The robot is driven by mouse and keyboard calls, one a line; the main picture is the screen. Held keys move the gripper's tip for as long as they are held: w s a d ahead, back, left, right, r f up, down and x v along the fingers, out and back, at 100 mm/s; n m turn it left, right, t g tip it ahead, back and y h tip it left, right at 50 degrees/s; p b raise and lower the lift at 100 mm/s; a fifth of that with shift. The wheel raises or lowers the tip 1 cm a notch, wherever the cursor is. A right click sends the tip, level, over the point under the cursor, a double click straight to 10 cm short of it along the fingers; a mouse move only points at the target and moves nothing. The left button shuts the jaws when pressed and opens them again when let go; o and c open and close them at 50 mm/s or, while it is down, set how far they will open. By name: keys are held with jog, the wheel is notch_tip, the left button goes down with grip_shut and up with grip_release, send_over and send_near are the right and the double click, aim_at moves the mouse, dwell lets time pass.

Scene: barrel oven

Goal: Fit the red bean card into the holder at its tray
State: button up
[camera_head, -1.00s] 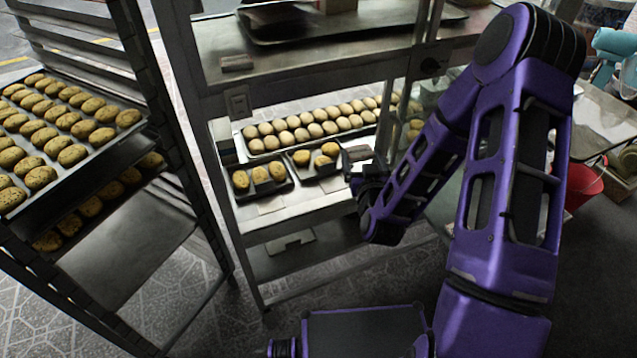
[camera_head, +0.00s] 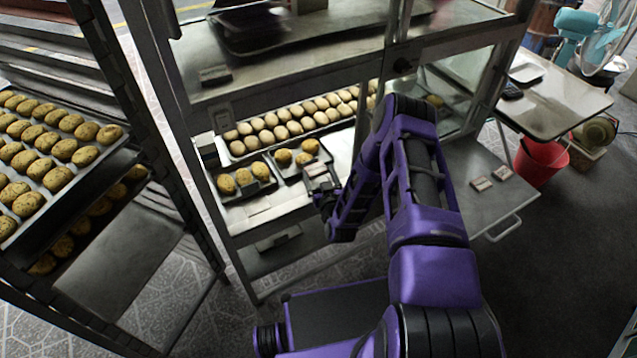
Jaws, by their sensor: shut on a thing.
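My gripper (camera_head: 322,190) is shut on a small pale card (camera_head: 317,171), whose print is too small to read. It holds the card low at the open front of the glass display case, close to the front right corner of a small dark tray (camera_head: 304,175) with a few golden buns. A second small tray (camera_head: 222,199) with several golden buns stands to its left. A small grey piece (camera_head: 263,187), possibly a card or holder, shows at that left tray. My gripper and wrist partly hide the shelf edge; I cannot make out a holder at the right tray.
A long tray of pale buns (camera_head: 290,122) lies behind the small trays. Two more cards (camera_head: 482,183) lie on the right-hand ledge. A bun rack (camera_head: 110,100) stands at the left.

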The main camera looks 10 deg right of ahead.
jog(key=shift+f, duration=1.95)
jog(key=shift+f+b, duration=0.15)
jog(key=shift+b, duration=0.25)
jog(key=o, duration=1.2)
jog(key=shift+r+p, duration=0.25)
jog(key=shift+p, duration=0.05)
jog(key=s+r, duration=0.1)
jog(key=s, duration=1)
jog(key=shift+s+d+r, duration=0.3)
jog(key=shift+s, duration=0.1)
